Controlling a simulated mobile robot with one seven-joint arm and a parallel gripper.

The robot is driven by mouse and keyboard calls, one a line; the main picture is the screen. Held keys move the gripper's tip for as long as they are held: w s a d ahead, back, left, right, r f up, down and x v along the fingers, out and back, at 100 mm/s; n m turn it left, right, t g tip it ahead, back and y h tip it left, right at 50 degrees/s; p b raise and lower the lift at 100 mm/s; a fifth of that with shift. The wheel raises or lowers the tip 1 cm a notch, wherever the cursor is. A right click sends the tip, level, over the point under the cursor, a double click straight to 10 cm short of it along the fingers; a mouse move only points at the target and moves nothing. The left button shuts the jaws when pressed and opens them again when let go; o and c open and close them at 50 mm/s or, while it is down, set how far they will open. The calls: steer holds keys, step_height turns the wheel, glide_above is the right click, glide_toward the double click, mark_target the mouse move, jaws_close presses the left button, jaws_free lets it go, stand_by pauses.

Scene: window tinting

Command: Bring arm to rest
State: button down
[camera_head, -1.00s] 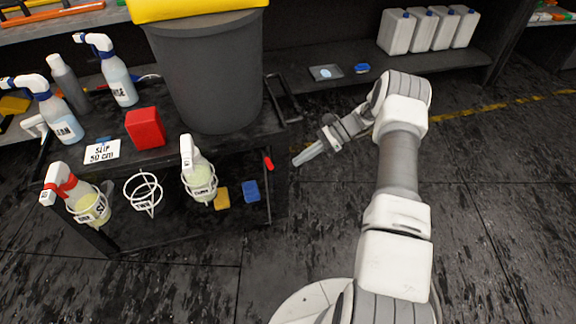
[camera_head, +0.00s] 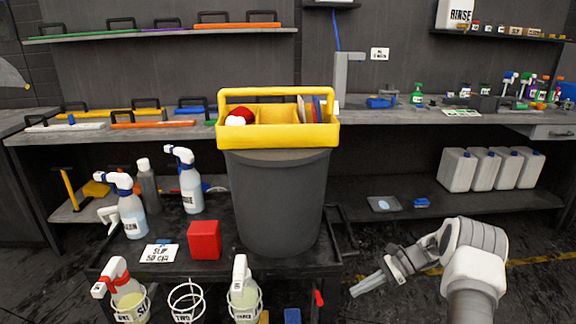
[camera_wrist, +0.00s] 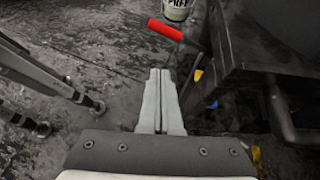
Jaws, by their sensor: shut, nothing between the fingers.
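My gripper (camera_head: 368,285) is at the lower right in the head view, to the right of the cart. Its fingers point left and slightly down. In the wrist view my gripper (camera_wrist: 161,76) shows its two fingers pressed together with nothing between them. They are over the dark floor, beside the cart edge. My arm is bent at the elbow, and its lower links are cut off by the bottom of the head view.
The cart (camera_head: 190,262) carries a grey bin with a yellow caddy (camera_head: 290,138), spray bottles (camera_head: 190,188) and a red block (camera_head: 204,240). A red handle (camera_wrist: 164,30) juts from it near my fingers. White jugs (camera_head: 457,170) stand on the lower shelf behind. Floor right of the cart is open.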

steer(key=s+a+r+n+h, duration=0.2)
steer(key=s+r+n, duration=0.1)
steer(key=r, duration=0.5)
steer(key=s+a+r+n+h, duration=0.3)
steer(key=r, duration=0.5)
steer(key=s+a+r+n+h, duration=0.2)
steer(key=s+r+n, duration=0.1)
steer(key=r, duration=0.5)
steer(key=s+a+r+n+t+h, duration=0.1)
steer(key=s+r+n+t+h, duration=0.2)
steer(key=s, duration=0.8)
steer(key=s+a+r+n+t+h, duration=0.1)
steer(key=s+a+r+n+t, duration=0.15)
steer(key=s+r+n, duration=0.55)
step_height(320, 180, up, 18)
steer(key=s+m+p, duration=0.2)
steer(key=p, duration=1.9)
steer(key=shift+d+r+t, duration=0.2)
steer(key=shift+d+t, duration=0.05)
steer(key=shift+t, duration=0.2)
